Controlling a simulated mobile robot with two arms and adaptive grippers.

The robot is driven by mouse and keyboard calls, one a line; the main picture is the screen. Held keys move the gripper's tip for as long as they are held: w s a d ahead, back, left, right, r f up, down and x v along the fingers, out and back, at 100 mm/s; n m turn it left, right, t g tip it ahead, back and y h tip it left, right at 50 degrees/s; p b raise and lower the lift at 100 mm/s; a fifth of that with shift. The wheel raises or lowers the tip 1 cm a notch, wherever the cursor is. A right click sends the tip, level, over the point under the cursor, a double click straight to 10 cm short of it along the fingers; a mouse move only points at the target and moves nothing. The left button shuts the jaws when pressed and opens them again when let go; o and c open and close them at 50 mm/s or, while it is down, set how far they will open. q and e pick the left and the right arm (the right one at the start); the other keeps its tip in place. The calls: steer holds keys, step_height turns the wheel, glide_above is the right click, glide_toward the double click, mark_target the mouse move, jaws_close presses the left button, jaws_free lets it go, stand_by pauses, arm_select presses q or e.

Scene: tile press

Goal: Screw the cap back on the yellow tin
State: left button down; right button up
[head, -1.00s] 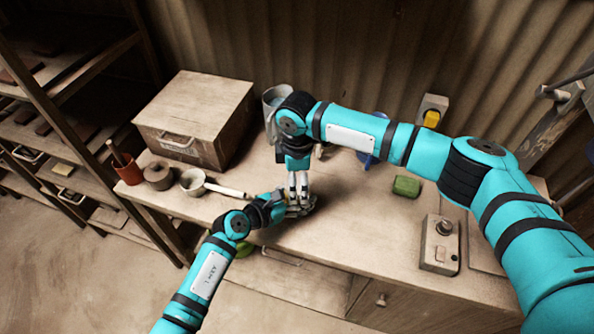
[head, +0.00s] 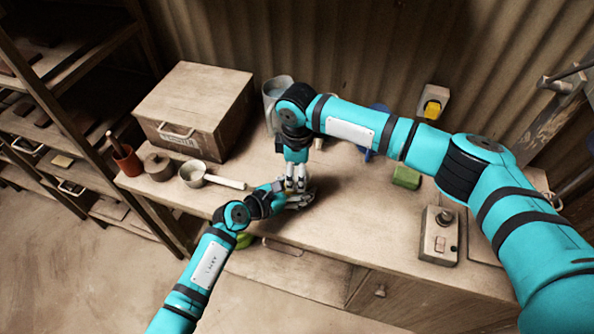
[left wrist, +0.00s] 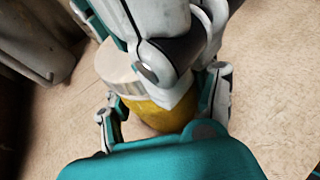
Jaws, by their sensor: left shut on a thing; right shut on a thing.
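The yellow tin (left wrist: 165,114) shows in the left wrist view, standing between the two fingers of my left gripper (left wrist: 163,115), which is shut on its body. A pale, off-white cap (left wrist: 122,68) is at the top of the tin. My right gripper comes down from above, shut on the cap, and its fingers hide much of it. I cannot tell how far the cap is threaded. In the head view, my right gripper (head: 296,188) is directly above my left gripper (head: 299,200) near the table's front edge. The tin is mostly hidden there.
On the table (head: 330,225) stand a wooden box (head: 195,105), a white pan (head: 195,174), a red pot (head: 127,162), a grey bucket (head: 277,95), a green block (head: 406,178) and a control box (head: 440,235). The table between the grippers and the control box is clear.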

steer(key=m, duration=0.3)
steer(key=o, duration=1.3)
steer(key=shift+o, duration=0.2)
step_height(320, 180, up, 12)
arm_select(q)
steer(key=shift+c, duration=1)
jaws_free()
